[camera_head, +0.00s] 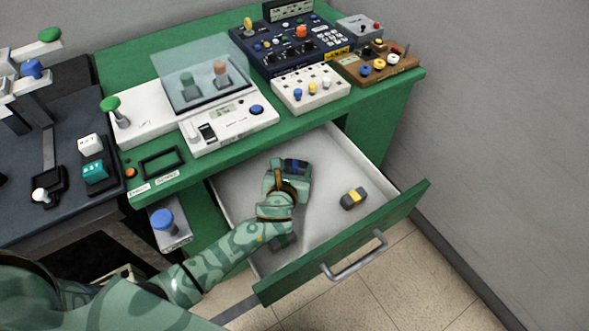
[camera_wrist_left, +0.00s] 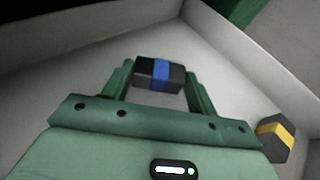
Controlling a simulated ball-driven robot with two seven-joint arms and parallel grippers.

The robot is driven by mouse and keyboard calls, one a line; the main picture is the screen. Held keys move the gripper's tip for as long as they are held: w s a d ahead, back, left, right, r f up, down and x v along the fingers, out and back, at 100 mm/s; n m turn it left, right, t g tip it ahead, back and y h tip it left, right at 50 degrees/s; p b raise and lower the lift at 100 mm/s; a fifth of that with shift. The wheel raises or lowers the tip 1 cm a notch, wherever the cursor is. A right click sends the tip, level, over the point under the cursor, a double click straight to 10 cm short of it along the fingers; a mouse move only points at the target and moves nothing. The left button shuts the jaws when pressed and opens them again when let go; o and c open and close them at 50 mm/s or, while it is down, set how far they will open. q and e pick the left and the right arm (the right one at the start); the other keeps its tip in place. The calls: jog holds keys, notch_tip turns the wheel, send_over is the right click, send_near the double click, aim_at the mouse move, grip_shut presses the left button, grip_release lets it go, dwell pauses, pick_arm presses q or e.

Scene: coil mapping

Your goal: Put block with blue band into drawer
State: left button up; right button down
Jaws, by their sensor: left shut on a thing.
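The dark block with the blue band (camera_wrist_left: 160,73) is between the fingers of my left gripper (camera_wrist_left: 158,84) in the left wrist view. In the head view the block (camera_head: 296,166) shows at the far end of my left gripper (camera_head: 288,172), inside the open drawer's outline. The left gripper is shut on it. The drawer (camera_head: 325,151) is pulled out, with a pale inside and a green front. I cannot tell whether the block touches the drawer floor. My right gripper is not in view.
A dark block with a yellow band (camera_head: 354,198) lies in the drawer, right of my left gripper; it also shows in the wrist view (camera_wrist_left: 276,138). The green desk (camera_head: 132,75) above carries several control panels. A grey wall is at the right.

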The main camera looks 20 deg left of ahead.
pick_arm(q)
jog(key=shift+f, duration=0.1)
jog(key=o, duration=1)
jog(key=shift+o, duration=0.2)
jog(key=shift+s+r, duration=0.2)
jog(key=shift+r, duration=0.15)
jog(key=p+v, duration=0.3)
jog(key=v, duration=0.3)
jog(key=shift+r, duration=0.1)
jog(key=shift+s, duration=0.45)
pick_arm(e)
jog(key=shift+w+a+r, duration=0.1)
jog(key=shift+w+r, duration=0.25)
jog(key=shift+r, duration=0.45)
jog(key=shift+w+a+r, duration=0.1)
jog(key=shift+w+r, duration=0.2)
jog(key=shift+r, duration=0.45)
